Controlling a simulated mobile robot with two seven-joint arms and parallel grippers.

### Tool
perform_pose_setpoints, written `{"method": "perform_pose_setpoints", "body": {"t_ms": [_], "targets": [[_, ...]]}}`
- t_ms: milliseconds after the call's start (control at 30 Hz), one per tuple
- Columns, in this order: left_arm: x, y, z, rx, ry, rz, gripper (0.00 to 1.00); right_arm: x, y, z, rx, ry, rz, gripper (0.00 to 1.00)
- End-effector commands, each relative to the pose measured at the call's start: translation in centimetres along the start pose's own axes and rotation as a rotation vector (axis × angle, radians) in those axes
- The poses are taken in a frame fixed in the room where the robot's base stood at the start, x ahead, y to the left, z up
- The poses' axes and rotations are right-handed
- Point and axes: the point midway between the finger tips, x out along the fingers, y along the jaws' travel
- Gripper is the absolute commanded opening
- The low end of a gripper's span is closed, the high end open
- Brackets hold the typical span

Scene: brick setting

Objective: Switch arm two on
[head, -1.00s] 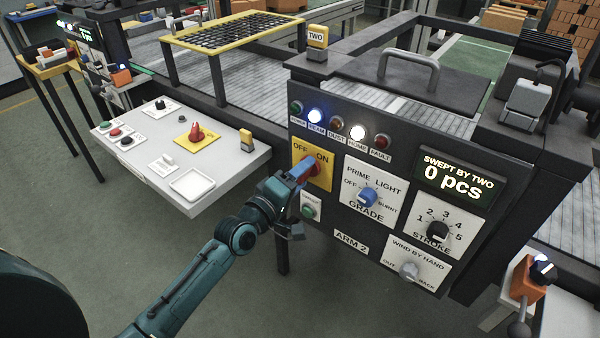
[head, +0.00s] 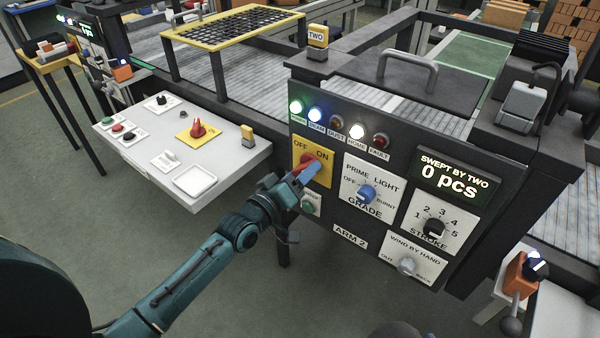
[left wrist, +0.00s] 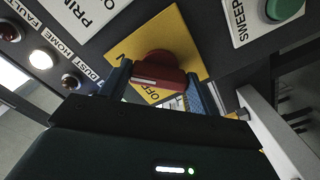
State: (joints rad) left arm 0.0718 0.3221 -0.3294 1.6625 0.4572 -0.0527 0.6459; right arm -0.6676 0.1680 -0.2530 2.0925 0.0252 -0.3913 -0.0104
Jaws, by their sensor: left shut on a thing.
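The control panel marked ARM 2 (head: 349,237) carries a yellow OFF/ON plate (head: 325,178) with a red rotary switch (head: 307,159). My left gripper (head: 303,172) is shut on that red switch, with its blue fingers on either side of it. In the left wrist view the red knob (left wrist: 160,72) sits between the fingers, in front of the yellow plate (left wrist: 185,42). The fingers hide part of the switch in the head view. The leftmost lamp (head: 296,107) in the panel's row glows green. My right gripper is not in view.
The blue grade knob (head: 366,193) and black stroke knob (head: 435,227) are right of the switch. A small green button (head: 308,207) lies just below the plate. A white desk (head: 225,160) with other controls, including a red knob on yellow, stands to the left.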

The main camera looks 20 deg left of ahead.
Motion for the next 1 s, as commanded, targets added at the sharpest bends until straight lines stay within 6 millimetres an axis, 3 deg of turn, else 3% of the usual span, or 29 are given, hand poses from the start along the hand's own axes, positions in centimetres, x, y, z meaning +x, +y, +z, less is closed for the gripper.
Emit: {"method": "perform_pose_setpoints", "body": {"t_ms": [300, 333, 600, 867, 1000], "targets": [[0.0, 0.0, 0.1, 0.009, -0.002, 0.000, 0.39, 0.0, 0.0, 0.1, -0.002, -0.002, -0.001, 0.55], [0.0, 0.0, 0.1, 0.009, -0.002, 0.000, 0.63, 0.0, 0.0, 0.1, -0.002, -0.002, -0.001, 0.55], [0.0, 0.0, 0.1, 0.006, -0.001, 0.000, 0.84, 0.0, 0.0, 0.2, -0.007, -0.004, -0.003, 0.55], [-0.2, -0.1, 0.1, 0.005, -0.001, -0.001, 0.84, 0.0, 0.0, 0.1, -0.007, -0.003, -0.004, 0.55], [-1.6, -0.1, 0.1, 0.004, -0.001, -0.002, 0.84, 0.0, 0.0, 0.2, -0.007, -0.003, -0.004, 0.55]]}}
